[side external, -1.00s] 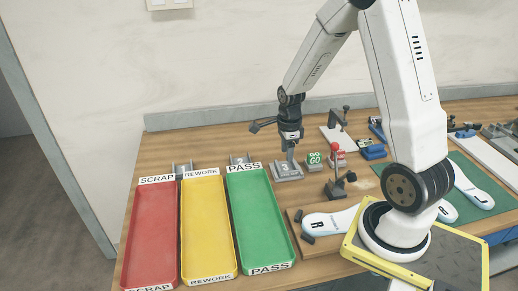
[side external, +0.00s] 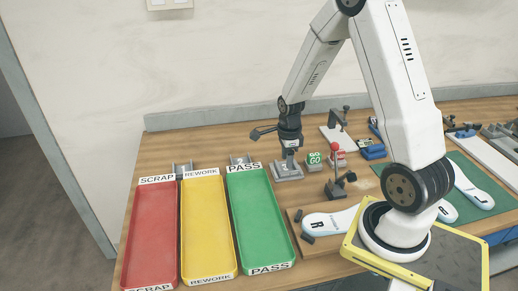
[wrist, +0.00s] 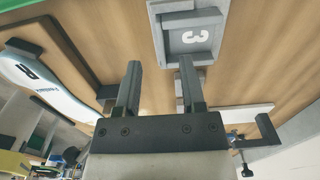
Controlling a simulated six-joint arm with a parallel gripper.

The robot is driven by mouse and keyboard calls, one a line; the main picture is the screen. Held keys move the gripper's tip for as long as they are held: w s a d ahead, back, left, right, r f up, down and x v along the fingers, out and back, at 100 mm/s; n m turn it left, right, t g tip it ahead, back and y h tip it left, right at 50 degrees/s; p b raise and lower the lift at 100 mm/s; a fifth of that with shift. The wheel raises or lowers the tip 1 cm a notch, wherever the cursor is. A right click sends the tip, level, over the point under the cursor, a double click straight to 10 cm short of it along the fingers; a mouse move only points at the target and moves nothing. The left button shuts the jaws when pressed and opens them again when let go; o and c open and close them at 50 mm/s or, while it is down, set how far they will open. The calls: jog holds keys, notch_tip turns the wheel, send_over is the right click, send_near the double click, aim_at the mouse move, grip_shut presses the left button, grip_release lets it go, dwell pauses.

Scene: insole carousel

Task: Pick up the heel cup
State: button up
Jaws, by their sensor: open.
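No part is clearly recognisable as a heel cup. My gripper (side external: 291,160) points down at this fixture.
Red (side external: 151,235), yellow (side external: 207,225) and green (side external: 258,220) trays stand at the left. A green GO block (side external: 314,160) and a red-knobbed clamp (side external: 336,175) are close right of the fixture. An insole marked R (side external: 330,220) lies in front on a wooden board.

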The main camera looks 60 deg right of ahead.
aim_at(286, 170)
jog(key=shift+f, duration=2.5)
grip_shut()
